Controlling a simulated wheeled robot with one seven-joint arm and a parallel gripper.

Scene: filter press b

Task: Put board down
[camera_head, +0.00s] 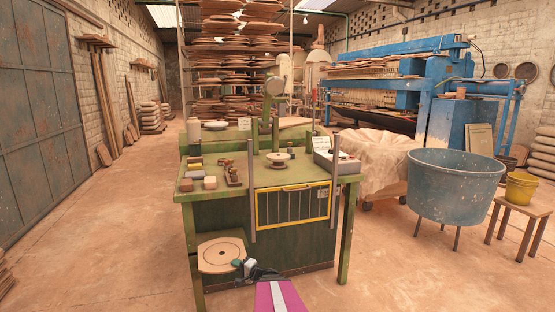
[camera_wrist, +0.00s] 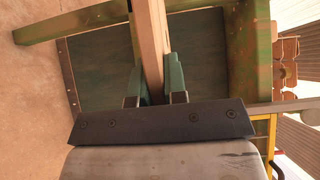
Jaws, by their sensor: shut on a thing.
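A tan board (camera_head: 214,247) with rounded corners, a dark ring line and a small dark centre mark is at the front left of the green bench (camera_head: 262,184), lower in the picture than the bench top. My gripper (camera_head: 243,266) is shut on the board's right edge. In the wrist view the board (camera_wrist: 151,35) shows edge-on as a narrow strip between the two green fingers of my gripper (camera_wrist: 156,84). The board's face shows in the head view. I cannot tell whether it touches the bench leg or anything below.
A blue tub (camera_head: 455,190) and a stool (camera_head: 523,205) stand right.

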